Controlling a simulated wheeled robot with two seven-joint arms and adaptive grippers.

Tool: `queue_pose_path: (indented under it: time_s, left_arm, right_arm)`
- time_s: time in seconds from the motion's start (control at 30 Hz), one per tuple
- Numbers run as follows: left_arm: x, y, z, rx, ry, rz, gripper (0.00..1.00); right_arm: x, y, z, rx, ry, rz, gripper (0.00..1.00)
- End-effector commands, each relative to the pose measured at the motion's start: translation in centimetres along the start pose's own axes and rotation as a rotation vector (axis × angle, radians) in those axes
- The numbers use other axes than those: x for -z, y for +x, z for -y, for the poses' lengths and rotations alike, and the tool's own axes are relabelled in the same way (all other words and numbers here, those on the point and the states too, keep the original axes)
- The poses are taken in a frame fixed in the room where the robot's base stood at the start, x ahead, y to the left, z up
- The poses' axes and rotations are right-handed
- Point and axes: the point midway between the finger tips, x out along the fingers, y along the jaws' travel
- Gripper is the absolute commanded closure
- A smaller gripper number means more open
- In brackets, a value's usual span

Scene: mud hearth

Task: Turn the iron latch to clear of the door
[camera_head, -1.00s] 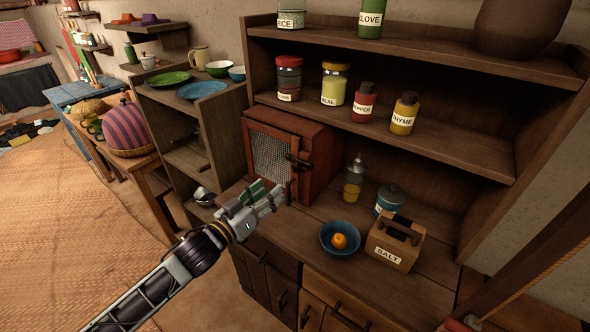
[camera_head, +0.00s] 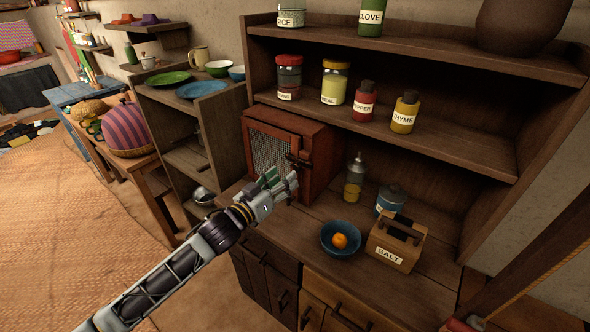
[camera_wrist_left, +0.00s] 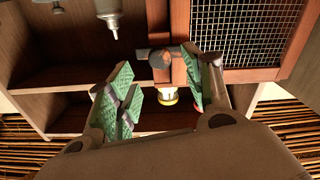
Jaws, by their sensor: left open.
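The small red-brown cabinet (camera_head: 318,150) stands on the counter, its mesh door (camera_head: 268,152) closed. The dark iron latch (camera_head: 297,161) is on the door's right edge. It also shows in the left wrist view (camera_wrist_left: 160,58), where the picture is upside down, with a bar lying across the door edge. My left gripper (camera_head: 283,181) is open and empty, just below and in front of the latch. In the wrist view its green-padded fingers (camera_wrist_left: 160,98) stand either side of the latch's line, with no clear contact. A sliver at the head view's bottom right may be my right gripper; its fingers cannot be made out.
A glass bottle (camera_head: 354,178), a blue bowl (camera_head: 326,241) with an orange fruit, a blue canister (camera_head: 391,198) and a salt box (camera_head: 392,246) stand right of the cabinet. Labelled jars (camera_head: 335,83) line the shelf above. The counter directly before the door is mostly clear.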

Motion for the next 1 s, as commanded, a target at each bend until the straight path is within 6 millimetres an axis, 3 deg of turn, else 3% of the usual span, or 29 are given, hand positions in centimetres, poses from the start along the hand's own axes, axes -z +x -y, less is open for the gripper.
queue_pose_path:
  time_s: [0.37,1.0]
  left_arm:
    - [0.0,2.7,0.0,-0.001,0.001,-0.001,0.49]
    - [0.0,6.6,0.0,0.000,0.001,0.001,0.49]
  right_arm:
    - [0.7,0.7,-0.8,-0.009,-0.001,-0.009,0.60]
    - [-0.7,1.5,-2.1,-0.022,-0.006,0.004,0.60]
